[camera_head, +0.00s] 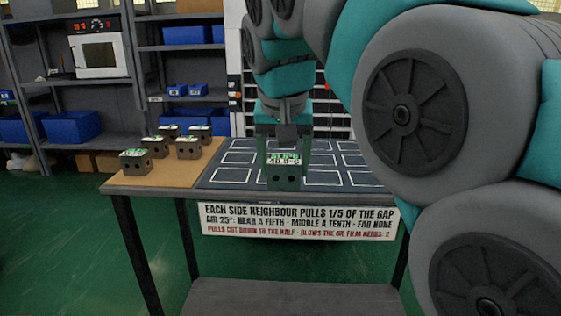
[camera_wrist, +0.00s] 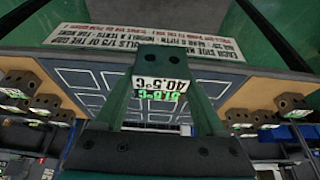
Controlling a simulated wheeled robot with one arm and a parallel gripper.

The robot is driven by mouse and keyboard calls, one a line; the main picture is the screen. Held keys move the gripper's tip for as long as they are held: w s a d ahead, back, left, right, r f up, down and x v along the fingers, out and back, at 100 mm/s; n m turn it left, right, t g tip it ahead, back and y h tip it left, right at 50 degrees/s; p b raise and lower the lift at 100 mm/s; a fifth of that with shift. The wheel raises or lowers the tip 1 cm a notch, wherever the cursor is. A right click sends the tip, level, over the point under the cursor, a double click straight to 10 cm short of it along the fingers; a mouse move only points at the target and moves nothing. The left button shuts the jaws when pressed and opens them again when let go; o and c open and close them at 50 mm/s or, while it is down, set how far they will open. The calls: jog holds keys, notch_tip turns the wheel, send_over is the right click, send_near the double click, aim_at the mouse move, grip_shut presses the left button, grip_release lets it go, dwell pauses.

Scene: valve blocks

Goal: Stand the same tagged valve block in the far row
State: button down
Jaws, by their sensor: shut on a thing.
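My gripper (camera_head: 283,150) is shut on a dark valve block (camera_head: 283,180) and holds it upright over the near middle part of the dark mat. The block carries a tag with a white and a green strip; in the wrist view (camera_wrist: 160,68) the white strip reads 40.5°C, upside down. I cannot tell whether its underside touches the mat. The mat (camera_head: 210,182) has rows of white-outlined cells. The cells I can see in the far row (camera_head: 240,143) are empty. My arm hides the mat's right side in the head view.
Several other tagged blocks (camera_head: 136,162) stand on the wooden left part of the table (camera_head: 165,183). The wrist view shows blocks at both sides (camera_wrist: 22,82) (camera_wrist: 292,106). A sign (camera_head: 298,220) about neighbour pulls hangs on the front edge. Shelves (camera_head: 80,95) stand behind.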

jog(key=w, duration=0.4)
jog(key=w+a+p, duration=0.1)
jog(key=w, duration=0.3)
jog(key=w+a+f, duration=0.1)
jog(key=w, duration=0.4)
jog(key=shift+w+p, duration=0.1)
jog(key=shift+p, duration=0.25)
jog(key=shift+f, duration=1.8)
jog(key=shift+f, duration=0.1)
grip_release()
jog(key=p+v, duration=0.1)
jog(key=v, duration=1.1)
jog(key=shift+d, duration=0.15)
